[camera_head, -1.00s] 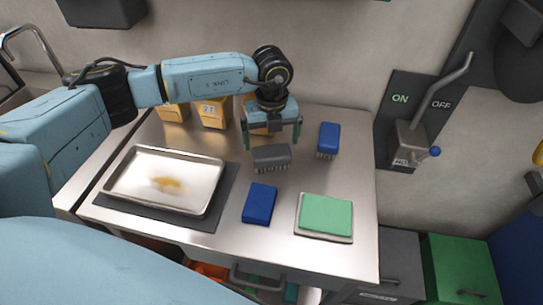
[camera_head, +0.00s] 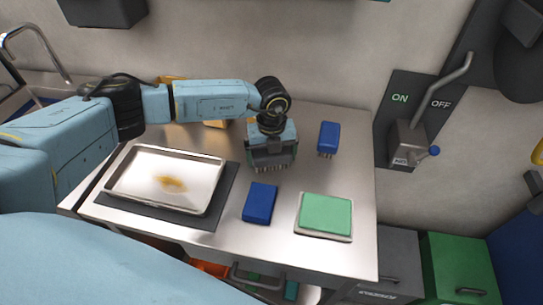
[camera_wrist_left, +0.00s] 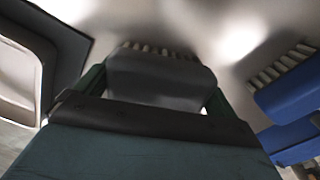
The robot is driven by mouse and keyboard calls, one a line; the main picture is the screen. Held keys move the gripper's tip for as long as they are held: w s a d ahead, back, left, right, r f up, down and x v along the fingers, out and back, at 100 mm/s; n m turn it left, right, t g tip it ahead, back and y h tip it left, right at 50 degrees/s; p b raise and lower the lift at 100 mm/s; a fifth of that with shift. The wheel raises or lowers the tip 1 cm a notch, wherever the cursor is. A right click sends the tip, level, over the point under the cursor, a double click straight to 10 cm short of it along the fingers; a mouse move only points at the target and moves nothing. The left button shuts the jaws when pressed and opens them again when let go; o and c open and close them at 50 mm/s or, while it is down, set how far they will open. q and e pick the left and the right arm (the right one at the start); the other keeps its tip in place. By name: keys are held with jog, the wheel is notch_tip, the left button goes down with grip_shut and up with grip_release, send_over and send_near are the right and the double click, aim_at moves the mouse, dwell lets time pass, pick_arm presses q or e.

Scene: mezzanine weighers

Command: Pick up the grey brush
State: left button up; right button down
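The grey brush (camera_head: 271,160) stands bristles down on the steel table, left of the blue brush. My left gripper (camera_head: 272,153) has come down over it from above and hides much of its back. In the left wrist view the brush (camera_wrist_left: 160,80) lies between the two fingers of my left gripper (camera_wrist_left: 155,88), one on each side. The fingers look spread, with a small gap showing on the right side. I cannot tell whether either finger touches the brush. My right gripper is not in view.
A blue brush (camera_head: 329,138) stands to the right. A blue block (camera_head: 260,203) lies in front, near a green pad (camera_head: 326,214) on a pale tray. A metal tray (camera_head: 128,205) with a yellow-brown stain is at left on a dark mat (camera_head: 229,198). Yellow boxes stand behind my arm.

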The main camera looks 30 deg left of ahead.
pick_arm(q)
jog(key=shift+c, duration=1)
notch_tip(320, 180, up, 10)
jog(key=shift+r, duration=0.1)
